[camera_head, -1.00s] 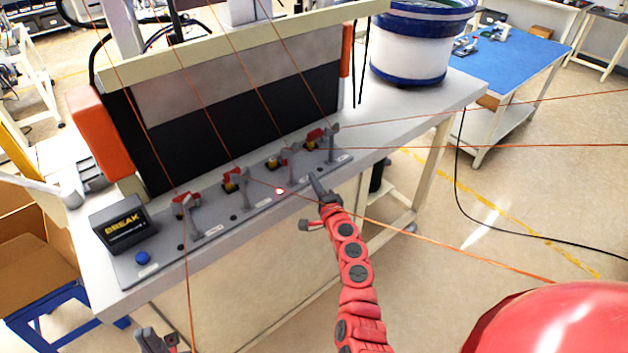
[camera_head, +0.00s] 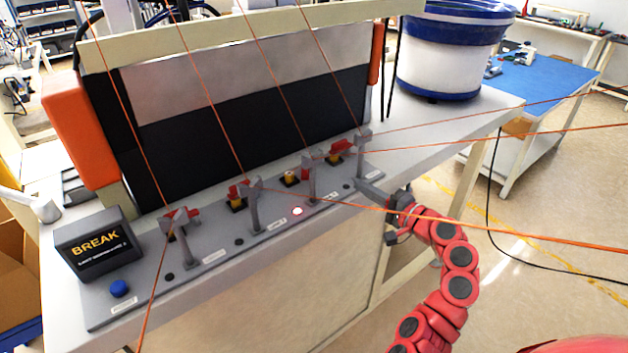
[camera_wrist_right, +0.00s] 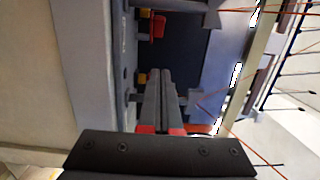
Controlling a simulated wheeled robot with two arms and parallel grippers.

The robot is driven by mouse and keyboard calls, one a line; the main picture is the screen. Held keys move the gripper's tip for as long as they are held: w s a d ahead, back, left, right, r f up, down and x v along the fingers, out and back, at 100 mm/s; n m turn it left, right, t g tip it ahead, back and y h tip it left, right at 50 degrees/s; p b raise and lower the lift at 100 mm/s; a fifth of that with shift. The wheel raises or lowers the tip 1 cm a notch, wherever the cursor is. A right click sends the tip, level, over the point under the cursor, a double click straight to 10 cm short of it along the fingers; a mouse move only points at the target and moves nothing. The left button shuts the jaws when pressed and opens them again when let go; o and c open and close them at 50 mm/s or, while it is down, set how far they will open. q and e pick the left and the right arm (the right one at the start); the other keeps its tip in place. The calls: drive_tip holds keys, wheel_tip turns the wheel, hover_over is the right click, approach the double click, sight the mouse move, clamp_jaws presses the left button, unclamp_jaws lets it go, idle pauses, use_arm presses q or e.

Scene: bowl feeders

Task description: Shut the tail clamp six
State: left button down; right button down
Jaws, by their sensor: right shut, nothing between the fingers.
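A row of grey clamps with red parts stands on a grey plate (camera_head: 215,268) at the front of the bench. From left to right I see a first clamp (camera_head: 186,238), a second clamp (camera_head: 255,208), a third clamp (camera_head: 310,178) and a far-right clamp (camera_head: 362,143). Their small labels are too small to read, so I cannot tell which is six. My right gripper (camera_head: 362,186) is shut and empty, just in front of the far-right clamp, near the plate's right end. In the wrist view its closed fingers (camera_wrist_right: 158,82) point toward a red part (camera_wrist_right: 158,25) and a yellow block. My left gripper is out of view.
A black BREAK box (camera_head: 95,245) and a blue button (camera_head: 119,288) are at the plate's left end. A dark panel (camera_head: 240,125) rises behind the clamps. Thin orange lines cross the view. A white-and-blue bowl feeder (camera_head: 445,55) stands at the back right.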

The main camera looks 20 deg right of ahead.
drive_tip(key=shift+s+d+f, duration=0.1)
drive_tip(key=shift+s+f, duration=0.05)
drive_tip(key=shift+s, duration=0.1)
drive_tip(key=p+x, duration=0.2)
drive_tip(key=x, duration=0.7)
drive_tip(key=shift+w+a+p, duration=0.2)
drive_tip(key=shift+w+p, duration=0.1)
drive_tip(key=shift+p, duration=0.05)
drive_tip(key=a, duration=0.1)
drive_tip(key=w+a+p, duration=0.1)
drive_tip(key=a, duration=0.1)
drive_tip(key=shift+w, duration=0.2)
drive_tip(key=shift+a+p, duration=0.35)
drive_tip(key=shift+a, duration=0.1)
drive_tip(key=shift+w, duration=0.1)
